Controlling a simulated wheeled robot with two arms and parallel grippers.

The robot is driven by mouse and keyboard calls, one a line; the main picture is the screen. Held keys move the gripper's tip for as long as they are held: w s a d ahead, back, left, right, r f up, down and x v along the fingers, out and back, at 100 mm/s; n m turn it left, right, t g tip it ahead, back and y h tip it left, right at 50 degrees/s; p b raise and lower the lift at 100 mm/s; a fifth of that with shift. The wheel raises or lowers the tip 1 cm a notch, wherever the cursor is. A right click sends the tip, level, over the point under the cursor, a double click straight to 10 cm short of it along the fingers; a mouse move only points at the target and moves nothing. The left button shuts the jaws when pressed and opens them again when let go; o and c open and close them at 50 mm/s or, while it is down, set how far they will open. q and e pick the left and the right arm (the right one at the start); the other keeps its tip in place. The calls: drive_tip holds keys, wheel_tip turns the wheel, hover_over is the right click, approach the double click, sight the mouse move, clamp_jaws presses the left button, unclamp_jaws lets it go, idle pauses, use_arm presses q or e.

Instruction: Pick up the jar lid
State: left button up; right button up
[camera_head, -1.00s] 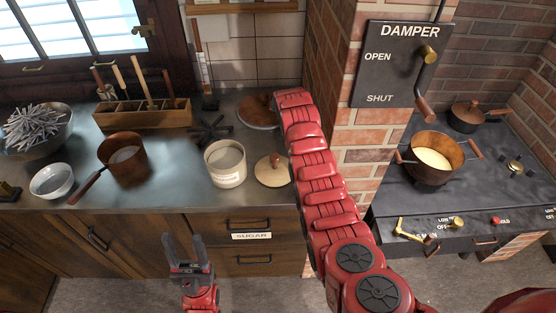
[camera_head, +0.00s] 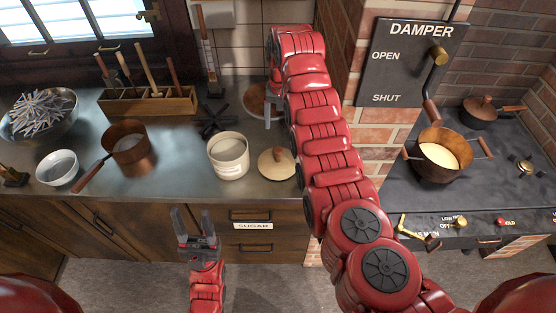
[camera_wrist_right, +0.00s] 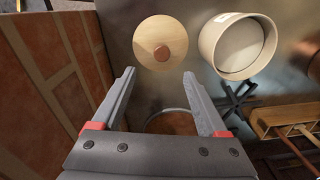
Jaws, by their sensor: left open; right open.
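The jar lid (camera_head: 272,166) is a round pale disc with a brown knob, lying flat on the counter just right of the cream jar (camera_head: 229,170). In the right wrist view the lid (camera_wrist_right: 150,52) lies beyond my fingertips, with the jar (camera_wrist_right: 212,45) to its right. My right gripper (camera_wrist_right: 158,74) is open and empty, its fingertips apart from the lid in the picture. In the head view it is mostly hidden by my arm, behind the lid near the brick pillar. My left gripper (camera_head: 193,212) is open and empty in front of the drawers.
The brick pillar (camera_head: 354,145) stands close to the right of my right arm. A copper pan (camera_head: 128,148) and white bowl (camera_head: 57,168) stand left.

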drive_tip(key=p, duration=0.2)
hover_over(278, 149)
drive_tip(key=f, duration=0.4)
drive_tip(key=shift+s+d+f, duration=0.25)
drive_tip(key=shift+d+f, duration=0.05)
drive_tip(key=shift+f, duration=0.55)
drive_tip(key=shift+a+f+p, duration=0.1)
drive_tip(key=shift+f+p, duration=0.35)
drive_tip(key=shift+p, duration=0.1)
drive_tip(key=shift+w+f, duration=0.15)
drive_tip(key=shift+f, duration=0.25)
drive_tip(key=shift+a+f, duration=0.1)
drive_tip(key=shift+f, duration=0.5)
drive_tip(key=shift+f+b, duration=0.45)
drive_tip(key=shift+f, duration=0.35)
drive_tip(key=shift+w+f, duration=0.1)
drive_tip(key=shift+f, duration=0.25)
drive_tip(key=shift+c, duration=0.2)
